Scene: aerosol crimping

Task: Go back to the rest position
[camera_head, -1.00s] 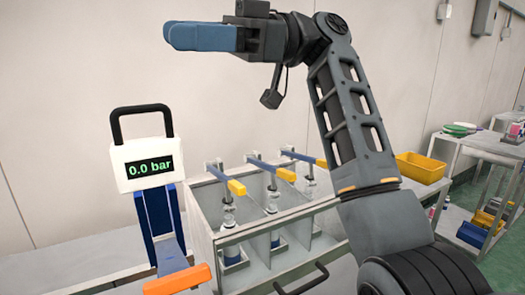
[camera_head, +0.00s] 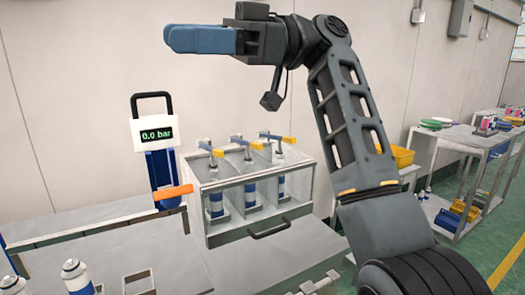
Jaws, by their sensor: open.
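My gripper (camera_head: 201,39) is raised high in the upper middle of the head view, with its blue fingers pointing left. It is well above the bench and touches nothing. No object shows at its fingers. Only the side of the fingers faces the camera. My arm is folded up on the right side of the picture.
A clear-fronted cabinet (camera_head: 255,222) holds several blue-banded cans under yellow-handled levers. Left of it stands a gauge (camera_head: 156,135) reading 0.0 bar, with an orange handle (camera_head: 173,192). More cans (camera_head: 77,279) stand front left. A yellow bin (camera_head: 402,157) and shelving are at right.

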